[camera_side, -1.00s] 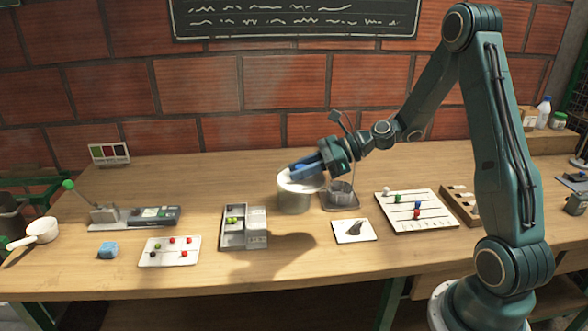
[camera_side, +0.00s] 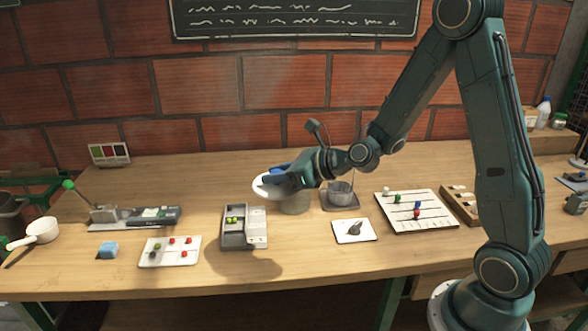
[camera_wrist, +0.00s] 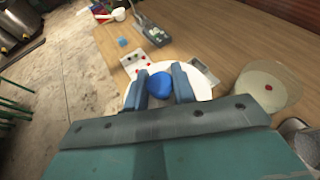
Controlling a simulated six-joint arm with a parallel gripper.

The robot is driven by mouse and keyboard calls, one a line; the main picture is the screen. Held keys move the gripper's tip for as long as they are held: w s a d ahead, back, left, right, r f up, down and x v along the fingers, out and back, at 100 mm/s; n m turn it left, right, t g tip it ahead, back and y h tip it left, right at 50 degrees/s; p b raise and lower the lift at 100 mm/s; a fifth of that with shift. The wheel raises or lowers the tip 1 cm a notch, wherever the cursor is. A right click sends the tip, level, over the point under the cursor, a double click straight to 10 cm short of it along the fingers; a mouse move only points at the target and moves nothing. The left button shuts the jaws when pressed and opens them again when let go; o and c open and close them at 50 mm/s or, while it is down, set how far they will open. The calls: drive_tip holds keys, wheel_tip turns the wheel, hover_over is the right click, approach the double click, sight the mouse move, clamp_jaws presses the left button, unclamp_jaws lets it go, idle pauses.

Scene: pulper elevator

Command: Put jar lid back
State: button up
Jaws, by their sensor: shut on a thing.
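The jar lid (camera_side: 261,187) is a white disc with a blue knob. My gripper (camera_side: 279,178) is shut on the knob and holds the lid tilted in the air, left of the jar. In the wrist view, the blue knob (camera_wrist: 160,84) sits between the two fingers and the white lid (camera_wrist: 204,88) spreads beneath them. The jar (camera_side: 296,204) is a pale, wide cylinder standing on the table, partly hidden by my gripper in the side view. In the wrist view the jar (camera_wrist: 264,88) is at the right, uncovered, with a small red spot showing inside.
A grey box with green balls (camera_side: 234,236) stands left of the jar, close to the lid. A metal cup (camera_side: 341,194) stands right of the jar. A white card with a dark heap (camera_side: 354,231) and a bead board (camera_side: 417,210) lie further right.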

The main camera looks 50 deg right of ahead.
drive_tip(key=w+d+r+m+h, duration=0.2)
drive_tip(key=w+d+r, duration=0.35)
drive_tip(key=d, duration=0.35)
drive_tip(key=w+d+r+m+h, duration=0.2)
drive_tip(key=w+d+r, duration=0.3)
drive_tip(key=d, duration=0.4)
wheel_tip(320, 180, down, 15)
drive_tip(key=s, duration=0.1)
drive_tip(key=shift+s+a+t, duration=0.2)
drive_tip(key=shift+t, duration=0.2)
drive_tip(key=shift+f, duration=0.2)
drive_tip(key=shift+f, duration=1.85)
drive_tip(key=shift+s, duration=0.1)
drive_tip(key=o, duration=0.8)
drive_tip(key=shift+o, duration=0.9)
